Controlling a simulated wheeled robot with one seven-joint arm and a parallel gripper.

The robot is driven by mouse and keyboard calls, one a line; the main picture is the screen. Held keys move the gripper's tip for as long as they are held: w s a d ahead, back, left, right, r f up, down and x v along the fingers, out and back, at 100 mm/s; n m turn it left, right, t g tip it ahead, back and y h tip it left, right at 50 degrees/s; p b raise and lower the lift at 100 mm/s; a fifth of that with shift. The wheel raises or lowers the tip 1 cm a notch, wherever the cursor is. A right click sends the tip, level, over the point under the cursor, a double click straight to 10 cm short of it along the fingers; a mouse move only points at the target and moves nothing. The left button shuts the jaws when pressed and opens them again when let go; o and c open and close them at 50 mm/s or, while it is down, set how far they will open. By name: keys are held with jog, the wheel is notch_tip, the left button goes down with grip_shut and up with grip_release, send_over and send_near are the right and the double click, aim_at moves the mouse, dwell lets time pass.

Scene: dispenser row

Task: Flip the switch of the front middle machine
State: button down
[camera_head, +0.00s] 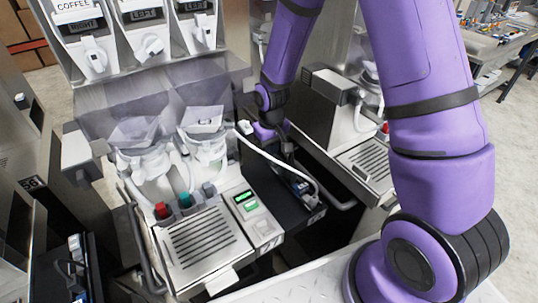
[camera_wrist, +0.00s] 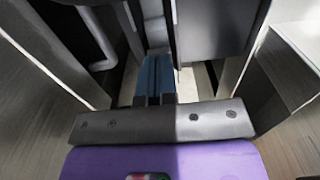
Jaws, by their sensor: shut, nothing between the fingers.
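A dispensing machine (camera_head: 205,240) with a slatted drip tray, a red and a teal button and a lit green display (camera_head: 245,198) stands in the lower middle of the head view. A white tab (camera_head: 222,281) sticks out at its front edge. I cannot tell which part is the switch. My gripper (camera_head: 300,186) is to the right of this machine, pointing down beside a black panel; its tips are hard to make out there. In the wrist view my gripper (camera_wrist: 155,75) shows blue fingers together, with nothing between them, in a narrow gap between grey and dark surfaces.
A white cable or tube (camera_head: 285,163) curves past my gripper. Another machine with a slatted tray (camera_head: 370,165) stands to the right, and a dark unit (camera_head: 70,265) to the left. Dispensers with small spouts (camera_head: 150,45) line the back. Pale floor shows at right.

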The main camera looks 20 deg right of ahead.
jog(key=shift+f, duration=0.55)
dwell(0.4)
jog(key=shift+r, duration=3.55)
jog(key=shift+d+r, duration=0.1)
jog(key=shift+r, duration=0.25)
jog(key=s+d+r+t, duration=0.1)
jog(key=s+r, duration=0.2)
jog(key=r, duration=0.3)
jog(key=s+d+r+m+t, duration=0.1)
jog(key=s+d+r, duration=0.15)
jog(key=r, duration=0.45)
jog(key=s+d+r+t, duration=0.1)
jog(key=s+r, duration=0.3)
jog(key=r, duration=0.2)
jog(key=s+d+r+t, duration=0.1)
jog(key=s+r, duration=0.3)
jog(key=s, duration=0.3)
jog(key=s+d+r+m+t, duration=0.1)
jog(key=s+r, duration=0.3)
jog(key=s, duration=0.4)
jog(key=shift+s+r, duration=0.25)
